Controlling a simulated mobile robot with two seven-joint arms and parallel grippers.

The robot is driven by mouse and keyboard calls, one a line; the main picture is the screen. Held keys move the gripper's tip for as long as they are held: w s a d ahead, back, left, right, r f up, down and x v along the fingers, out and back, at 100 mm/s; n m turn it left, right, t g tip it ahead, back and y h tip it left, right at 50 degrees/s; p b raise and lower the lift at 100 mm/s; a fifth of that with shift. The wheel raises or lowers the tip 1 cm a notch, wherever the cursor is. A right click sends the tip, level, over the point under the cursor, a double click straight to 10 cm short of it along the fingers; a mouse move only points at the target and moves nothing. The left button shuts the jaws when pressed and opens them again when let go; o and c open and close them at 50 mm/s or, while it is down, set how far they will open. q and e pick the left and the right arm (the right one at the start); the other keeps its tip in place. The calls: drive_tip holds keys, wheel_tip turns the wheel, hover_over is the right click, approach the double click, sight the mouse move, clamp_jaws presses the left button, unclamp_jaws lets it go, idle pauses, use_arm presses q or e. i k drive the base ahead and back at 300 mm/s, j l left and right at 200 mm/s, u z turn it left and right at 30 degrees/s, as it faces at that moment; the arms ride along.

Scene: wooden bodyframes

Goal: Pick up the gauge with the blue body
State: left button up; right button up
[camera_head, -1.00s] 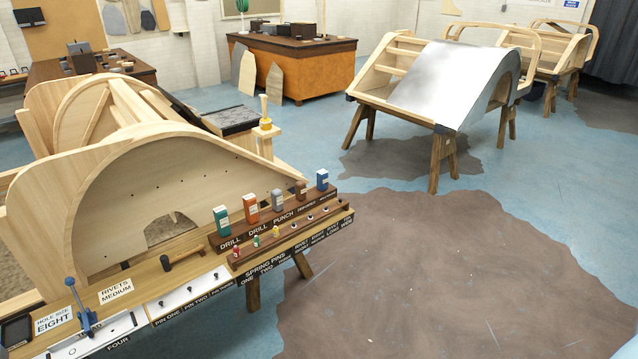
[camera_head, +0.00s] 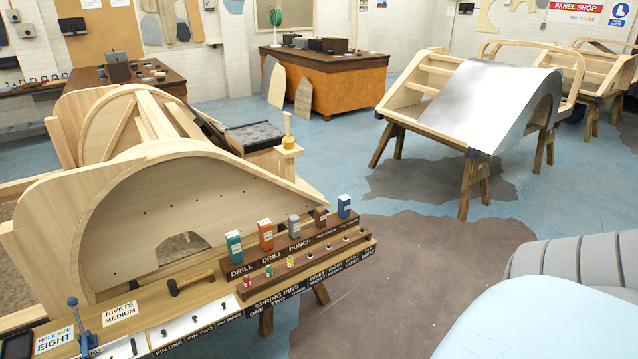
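No blue-bodied object that I can clearly identify as a gauge shows. A blue upright block (camera_head: 344,206) stands at the right end of the upper step of a wooden rack on the near bench. A tool with a blue lever handle (camera_head: 76,318) stands at the bench's left end, beside the "HOLE SIZE EIGHT" label. The objects on the far desks and wall are too small to tell. Neither gripper is in view. Part of my own arm, pale blue with a grey ribbed section, fills the lower right corner.
The rack (camera_head: 233,284) also holds green, orange, grey and brown blocks. A hammer (camera_head: 190,282) lies on the bench before a large wooden frame (camera_head: 130,225). An orange-brown desk (camera_head: 345,92) stands at the back. A metal-covered frame (camera_head: 485,105) stands right. Floor between is open.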

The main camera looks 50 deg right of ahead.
sight(344, 201)
drive_tip(key=i+l+u, duration=0.1)
drive_tip(key=l+u, duration=0.15)
drive_tip(key=l, duration=0.85)
drive_tip(key=l+u, duration=0.25)
drive_tip(key=l, duration=1.85)
drive_tip(key=k+l, duration=0.1)
drive_tip(key=l, duration=0.9)
drive_tip(key=l+u, duration=0.1)
drive_tip(key=l, duration=0.95)
